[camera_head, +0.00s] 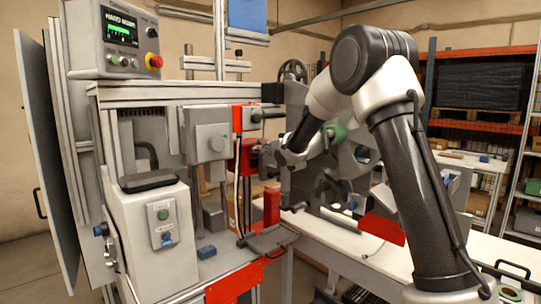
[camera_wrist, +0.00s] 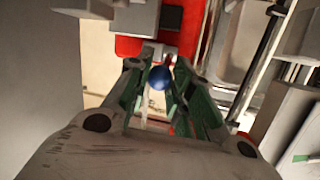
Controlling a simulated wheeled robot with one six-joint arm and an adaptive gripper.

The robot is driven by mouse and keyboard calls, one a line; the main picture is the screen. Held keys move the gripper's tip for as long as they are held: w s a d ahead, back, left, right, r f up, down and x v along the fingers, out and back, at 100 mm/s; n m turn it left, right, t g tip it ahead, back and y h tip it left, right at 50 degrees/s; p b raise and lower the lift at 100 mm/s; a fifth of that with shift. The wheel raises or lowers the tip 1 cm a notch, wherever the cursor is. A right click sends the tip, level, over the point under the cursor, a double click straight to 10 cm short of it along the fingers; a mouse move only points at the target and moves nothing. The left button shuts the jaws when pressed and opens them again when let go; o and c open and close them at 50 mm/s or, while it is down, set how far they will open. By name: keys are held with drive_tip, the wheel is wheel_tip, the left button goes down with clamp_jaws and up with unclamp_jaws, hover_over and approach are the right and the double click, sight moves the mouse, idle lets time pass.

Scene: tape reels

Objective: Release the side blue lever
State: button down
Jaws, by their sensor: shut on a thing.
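The side blue lever shows in the wrist view as a round blue knob (camera_wrist: 159,78) between my gripper's fingers. My gripper (camera_wrist: 162,70) has green-lined fingers, one on each side of the knob, and is shut on it. A red part (camera_wrist: 140,46) of the machine lies just beyond the fingertips. In the head view my gripper (camera_head: 270,158) reaches in from the right beside the machine's red block (camera_head: 243,157). The blue knob cannot be made out there; my gripper hides that area.
A control box (camera_head: 128,42) with a screen and red button stands on top of the machine. A large reel assembly with a green hub (camera_head: 336,132) stands close behind my arm. A red upright block (camera_head: 271,206) and a white bench (camera_head: 350,250) lie below.

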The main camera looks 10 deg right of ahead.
drive_tip(key=shift+w+r+g+h, duration=0.1)
drive_tip(key=shift+r+g+h, duration=0.2)
drive_tip(key=shift+g, duration=0.5)
drive_tip(key=shift+w+a+r, duration=0.15)
drive_tip(key=shift+w+r, duration=0.1)
drive_tip(key=shift+r, duration=0.45)
drive_tip(key=shift+w+a+r, duration=0.1)
drive_tip(key=shift+w+r, duration=0.1)
drive_tip(key=shift+r, duration=0.5)
